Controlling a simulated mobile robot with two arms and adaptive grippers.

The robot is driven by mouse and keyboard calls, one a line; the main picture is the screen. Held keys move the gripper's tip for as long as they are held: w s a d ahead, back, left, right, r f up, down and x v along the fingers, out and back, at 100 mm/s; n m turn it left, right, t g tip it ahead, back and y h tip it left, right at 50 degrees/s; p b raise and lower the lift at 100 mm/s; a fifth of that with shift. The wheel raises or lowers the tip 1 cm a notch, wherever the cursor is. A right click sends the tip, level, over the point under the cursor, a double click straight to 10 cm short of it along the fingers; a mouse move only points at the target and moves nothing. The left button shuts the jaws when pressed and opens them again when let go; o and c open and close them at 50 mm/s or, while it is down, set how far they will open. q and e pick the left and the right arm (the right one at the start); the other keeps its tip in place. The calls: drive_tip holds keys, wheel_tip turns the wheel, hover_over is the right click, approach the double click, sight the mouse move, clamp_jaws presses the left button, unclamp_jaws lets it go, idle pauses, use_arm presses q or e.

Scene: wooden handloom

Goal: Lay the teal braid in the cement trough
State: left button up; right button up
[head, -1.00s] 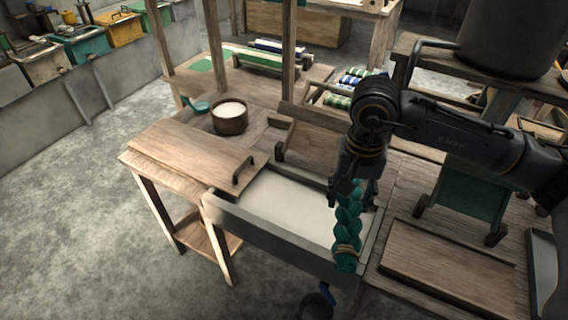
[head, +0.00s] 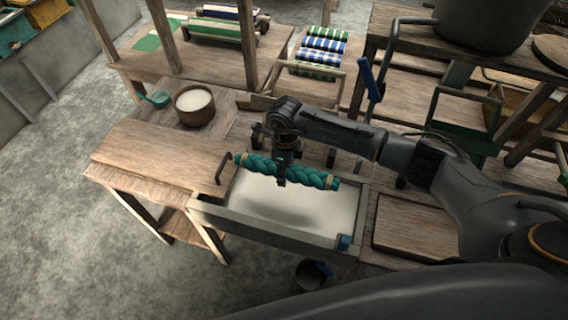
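The teal braid (head: 312,178), tied near its ends with tan bands, hangs roughly level above the cement trough. My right gripper (head: 283,178) comes down on its middle and is shut around it. The grey trough (head: 270,235) has a pale floor, with a soft shadow under the braid, so the braid looks clear of the floor. The braid's left end is near the wooden lid's handle and its right end is near the trough's right side. My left gripper is not in view.
A wooden lid (head: 150,155) with a dark handle (head: 223,168) lies left of the trough. Behind it stand a bowl of white powder (head: 195,106) and a teal scoop (head: 156,98). A small blue block (head: 344,242) sits at the trough's front right corner.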

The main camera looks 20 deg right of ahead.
drive_tip(key=shift+f, duration=0.45)
wheel_tip(320, 180, down, 12)
drive_tip(key=b, duration=1.1)
drive_tip(key=shift+f, duration=0.2)
drive_tip(key=shift+d, duration=0.1)
drive_tip(key=o, duration=1)
drive_tip(key=shift+o, duration=0.2)
